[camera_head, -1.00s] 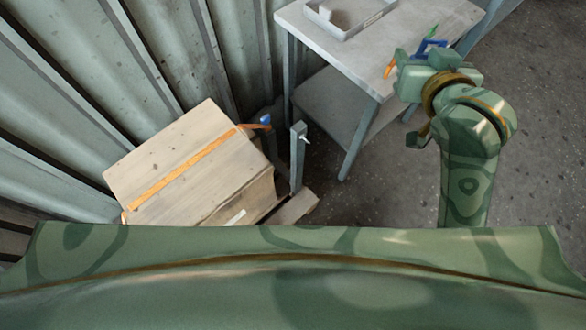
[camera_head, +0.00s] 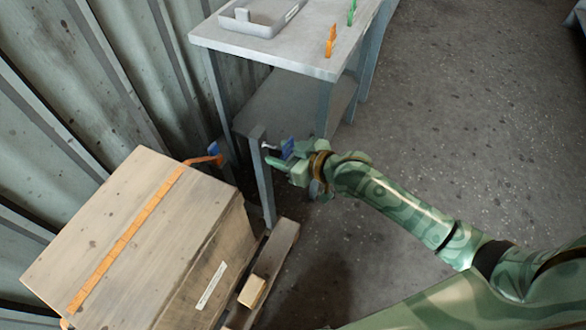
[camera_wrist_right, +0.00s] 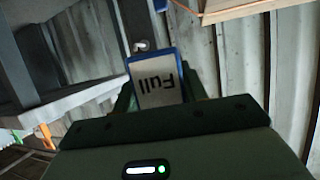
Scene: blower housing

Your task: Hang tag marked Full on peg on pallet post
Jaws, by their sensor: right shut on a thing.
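My right gripper (camera_head: 285,166) is shut on a blue-edged tag (camera_head: 287,149), beside the top of the grey pallet post (camera_head: 263,185). In the right wrist view the tag (camera_wrist_right: 157,82) has a pale face reading "Full", upside down in the picture. The pale peg (camera_head: 268,146) sticks out from the post toward the tag. In the right wrist view the peg (camera_wrist_right: 141,46) shows just past the tag's far edge. I cannot tell whether the two touch. The tag's hole is not clear, and my fingers hide its near end. My left gripper is not in view.
A wooden crate (camera_head: 130,235) with an orange strap stands on the pallet (camera_head: 284,240), left of the post. Open floor lies to the right.

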